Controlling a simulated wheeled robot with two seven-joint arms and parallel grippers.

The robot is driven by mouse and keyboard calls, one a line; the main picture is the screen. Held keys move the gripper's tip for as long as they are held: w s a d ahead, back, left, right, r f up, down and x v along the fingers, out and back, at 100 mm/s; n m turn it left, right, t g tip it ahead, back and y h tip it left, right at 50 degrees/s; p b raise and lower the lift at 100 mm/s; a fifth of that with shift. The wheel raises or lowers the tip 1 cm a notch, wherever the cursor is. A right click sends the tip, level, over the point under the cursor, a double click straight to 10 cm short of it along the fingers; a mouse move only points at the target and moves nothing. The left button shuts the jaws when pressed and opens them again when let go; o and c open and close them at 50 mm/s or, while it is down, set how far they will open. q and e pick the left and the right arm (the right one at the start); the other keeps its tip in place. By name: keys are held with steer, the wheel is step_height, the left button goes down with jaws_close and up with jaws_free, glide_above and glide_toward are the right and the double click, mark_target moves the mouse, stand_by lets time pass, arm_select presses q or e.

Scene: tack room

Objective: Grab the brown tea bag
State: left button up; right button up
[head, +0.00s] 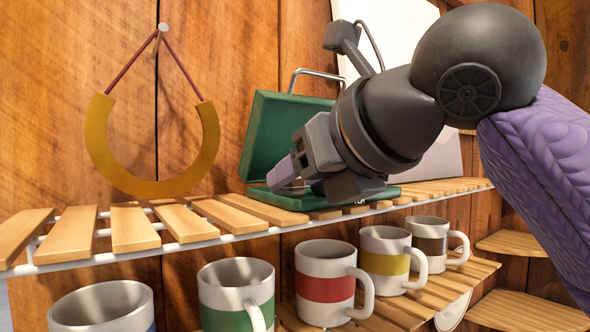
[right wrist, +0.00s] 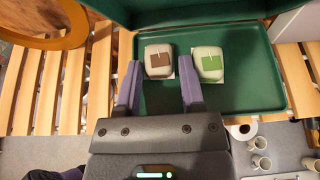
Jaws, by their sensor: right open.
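The brown tea bag (right wrist: 158,61) is a pale packet with a brown square label. In the right wrist view it lies in the open green box (right wrist: 258,72), left of a tea bag with a green label (right wrist: 208,65). My right gripper (right wrist: 161,72) is open, its purple fingertips at the left and right of the brown tea bag's near end. I cannot tell if they touch it. In the head view my right gripper (head: 290,180) reaches into the green box (head: 262,130), and hides the tea bags. My left gripper is not in view.
The green box stands on a slatted wooden shelf (head: 133,230), its lid raised at the back. A golden horseshoe shape (head: 150,187) hangs on the wall at left. Several banded mugs, one with a red band (head: 325,289), stand on a lower shelf. The upper shelf's left part is clear.

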steer(key=shift+a, duration=0.25)
steer(key=shift+s, duration=0.3)
steer(key=shift+c, duration=0.3)
steer(key=shift+w+d, duration=0.1)
steer(key=shift+w, duration=0.05)
steer(key=c, duration=0.5)
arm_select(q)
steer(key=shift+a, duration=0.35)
arm_select(e)
jaws_close()
